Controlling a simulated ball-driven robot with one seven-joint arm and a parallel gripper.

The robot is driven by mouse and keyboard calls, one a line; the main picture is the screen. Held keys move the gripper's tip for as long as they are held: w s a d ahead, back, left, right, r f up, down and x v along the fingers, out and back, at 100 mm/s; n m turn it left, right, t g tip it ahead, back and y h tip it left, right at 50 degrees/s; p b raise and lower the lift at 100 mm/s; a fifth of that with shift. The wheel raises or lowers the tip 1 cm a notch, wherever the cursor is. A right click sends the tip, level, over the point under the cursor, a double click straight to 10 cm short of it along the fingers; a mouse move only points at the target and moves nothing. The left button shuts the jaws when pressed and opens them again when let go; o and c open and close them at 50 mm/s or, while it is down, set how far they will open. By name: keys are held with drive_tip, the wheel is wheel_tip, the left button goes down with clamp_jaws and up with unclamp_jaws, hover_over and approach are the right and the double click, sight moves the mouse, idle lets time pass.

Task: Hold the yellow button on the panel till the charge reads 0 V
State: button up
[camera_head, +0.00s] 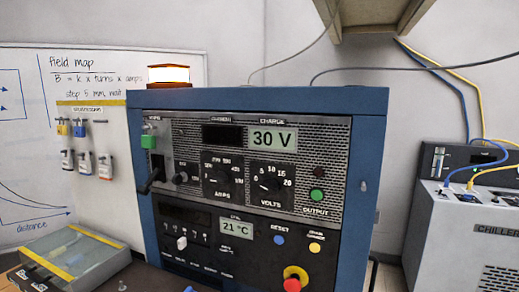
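The blue-framed panel (368,125) stands in the middle of the view. Its charge display (272,138) reads 30 V. The small round yellow button (314,247) is at the lower right of the panel, under a small label. Nothing touches or covers the button. My gripper is not in view.
A blue reset button (279,239) is left of the yellow button, and a red knob on a yellow base (294,280) is below it. An amber lamp (169,74) is lit on top. A chiller (455,240) stands at right, a clear-topped box (75,255) at lower left.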

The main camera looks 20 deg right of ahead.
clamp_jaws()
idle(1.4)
